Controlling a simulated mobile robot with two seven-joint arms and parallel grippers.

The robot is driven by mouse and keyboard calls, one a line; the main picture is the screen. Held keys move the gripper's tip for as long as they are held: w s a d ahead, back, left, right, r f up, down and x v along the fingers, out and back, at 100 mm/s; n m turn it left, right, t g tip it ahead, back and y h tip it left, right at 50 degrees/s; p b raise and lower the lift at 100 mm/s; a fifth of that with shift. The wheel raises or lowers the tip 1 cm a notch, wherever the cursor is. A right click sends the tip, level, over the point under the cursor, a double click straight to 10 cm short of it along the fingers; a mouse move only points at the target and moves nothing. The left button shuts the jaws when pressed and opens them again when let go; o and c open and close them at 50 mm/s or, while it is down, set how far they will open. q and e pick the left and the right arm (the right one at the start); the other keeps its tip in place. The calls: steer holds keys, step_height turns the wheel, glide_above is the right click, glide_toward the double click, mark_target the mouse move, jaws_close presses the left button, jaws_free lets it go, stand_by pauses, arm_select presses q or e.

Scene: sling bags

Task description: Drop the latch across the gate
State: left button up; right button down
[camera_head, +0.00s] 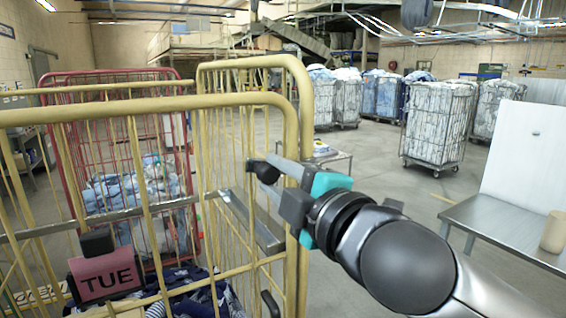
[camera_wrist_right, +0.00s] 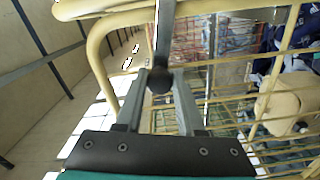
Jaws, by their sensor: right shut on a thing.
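The latch is a dark lever with a black ball knob (camera_wrist_right: 160,80). In the right wrist view it runs from the knob up toward the top of the picture. My right gripper (camera_wrist_right: 160,88) has its fingers on either side of the knob and is shut on it. In the head view the knob (camera_head: 267,172) shows at the tips of my right gripper (camera_head: 262,167), beside the yellow gate post. The yellow tube gate (camera_head: 150,102) belongs to the cage trolley at the left. Where the lever's far end sits is unclear. My left gripper is out of view.
A pink TUE tag (camera_head: 106,277) hangs on the near gate, with dark laundry (camera_head: 200,300) behind it. A red cage (camera_head: 110,76) stands beyond. Several laundry cages (camera_head: 435,125) stand at the back. A metal table (camera_head: 510,228) with a beige cup (camera_head: 553,232) is at right.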

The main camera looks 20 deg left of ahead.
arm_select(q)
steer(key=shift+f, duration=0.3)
arm_select(e)
steer(key=shift+s+a+f+n, duration=0.1)
steer(key=shift+f+n, duration=1.1)
steer(key=shift+n, duration=0.3)
arm_select(q)
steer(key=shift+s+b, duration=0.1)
steer(key=shift+b, duration=0.2)
arm_select(e)
steer(key=shift+f, duration=0.1)
steer(key=c, duration=0.5)
jaws_free()
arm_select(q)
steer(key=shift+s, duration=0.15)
